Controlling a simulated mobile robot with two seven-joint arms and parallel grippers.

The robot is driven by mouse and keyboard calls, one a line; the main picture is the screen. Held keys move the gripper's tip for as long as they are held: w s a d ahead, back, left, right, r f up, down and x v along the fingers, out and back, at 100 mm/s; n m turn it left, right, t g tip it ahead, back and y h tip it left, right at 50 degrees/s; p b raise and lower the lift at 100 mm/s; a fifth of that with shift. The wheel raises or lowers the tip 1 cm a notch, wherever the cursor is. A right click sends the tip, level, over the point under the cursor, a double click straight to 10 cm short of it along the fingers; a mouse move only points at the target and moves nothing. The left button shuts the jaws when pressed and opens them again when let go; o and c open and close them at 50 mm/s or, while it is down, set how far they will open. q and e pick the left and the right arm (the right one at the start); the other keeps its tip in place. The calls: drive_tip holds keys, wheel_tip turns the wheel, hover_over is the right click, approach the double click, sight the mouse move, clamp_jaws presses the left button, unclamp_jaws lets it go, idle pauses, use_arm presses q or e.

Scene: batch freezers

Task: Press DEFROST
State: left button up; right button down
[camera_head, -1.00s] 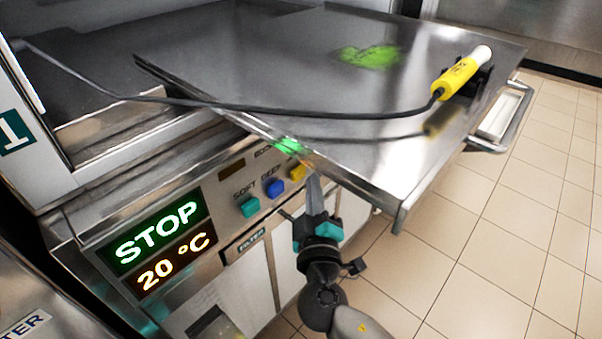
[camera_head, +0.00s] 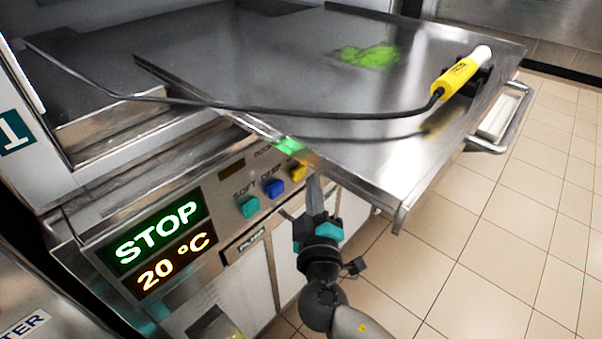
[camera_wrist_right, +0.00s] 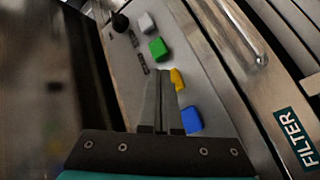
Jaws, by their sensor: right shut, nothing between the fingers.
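The panel of freezer 1 carries a teal button (camera_head: 249,207) marked SOFT, a blue button (camera_head: 274,187) and a yellow button (camera_head: 298,172). In the right wrist view are a blue button (camera_wrist_right: 192,121), a yellow button (camera_wrist_right: 177,79), a green button (camera_wrist_right: 158,48) and a white button (camera_wrist_right: 147,23). No DEFROST label is readable; the tray hides part of the panel in the head view. My right gripper (camera_head: 313,182) is shut and empty, its tips close beside the yellow button; contact cannot be told. The fingers also show in the wrist view (camera_wrist_right: 160,88). My left gripper is out of view.
A steel tray (camera_head: 270,60) juts out above the panel, with a yellow-handled probe (camera_head: 458,78) and its cable on it. The display (camera_head: 157,245) reads STOP, 20 °C. A black knob (camera_wrist_right: 120,22) is beyond the white button. Tiled floor (camera_head: 500,250) is clear at right.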

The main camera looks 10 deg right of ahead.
drive_tip(key=shift+w+a, duration=0.1)
drive_tip(key=shift+w, duration=0.05)
drive_tip(key=shift+w+a, duration=0.15)
drive_tip(key=shift+w, duration=0.05)
idle(0.3)
drive_tip(key=shift+w+a+b, duration=0.3)
drive_tip(key=shift+w+b, duration=0.15)
idle(0.7)
drive_tip(key=shift+s, duration=0.1)
drive_tip(key=shift+s+d, duration=0.55)
drive_tip(key=shift+s, duration=0.15)
drive_tip(key=shift+s+d, duration=0.8)
drive_tip(key=shift+s, duration=0.2)
drive_tip(key=shift+s+d, duration=0.75)
drive_tip(key=shift+s, duration=0.2)
drive_tip(key=shift+s, duration=0.1)
